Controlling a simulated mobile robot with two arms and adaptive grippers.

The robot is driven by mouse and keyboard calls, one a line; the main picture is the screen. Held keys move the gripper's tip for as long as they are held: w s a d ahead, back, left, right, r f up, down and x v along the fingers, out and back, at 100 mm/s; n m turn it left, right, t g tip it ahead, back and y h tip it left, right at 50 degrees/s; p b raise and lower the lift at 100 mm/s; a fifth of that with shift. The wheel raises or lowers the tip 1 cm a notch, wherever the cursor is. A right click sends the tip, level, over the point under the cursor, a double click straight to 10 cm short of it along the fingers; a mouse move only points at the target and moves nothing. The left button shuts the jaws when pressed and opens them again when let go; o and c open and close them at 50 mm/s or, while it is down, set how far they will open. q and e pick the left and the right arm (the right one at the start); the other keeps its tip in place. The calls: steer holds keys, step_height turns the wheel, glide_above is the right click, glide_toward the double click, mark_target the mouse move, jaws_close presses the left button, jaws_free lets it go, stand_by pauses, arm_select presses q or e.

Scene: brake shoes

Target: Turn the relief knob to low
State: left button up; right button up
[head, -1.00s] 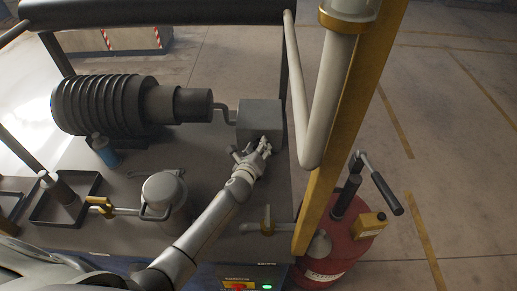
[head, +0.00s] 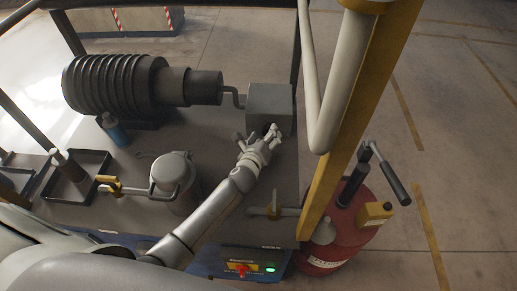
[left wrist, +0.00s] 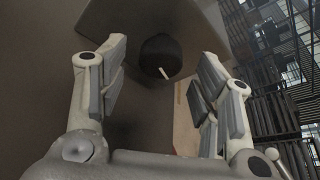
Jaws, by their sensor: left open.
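The relief knob (left wrist: 160,55) is a dark round knob with a short white mark on its lower right edge, seen in the left wrist view. It sits on a grey box (head: 271,100), which stands at the pipe end in the head view. My left gripper (head: 277,131) is at the near face of that box, and its hand hides most of the knob there. In the left wrist view my left gripper (left wrist: 158,85) is open. Its fingers are to either side of the knob and apart from it. My right gripper is not in view.
A ribbed dark motor (head: 115,85) joins the box by a bent pipe. A yellow post (head: 352,120) and a red drum (head: 345,238) stand to the right.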

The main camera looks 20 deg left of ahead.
arm_select(q)
steer(key=v, duration=0.9)
steer(key=shift+s, duration=0.25)
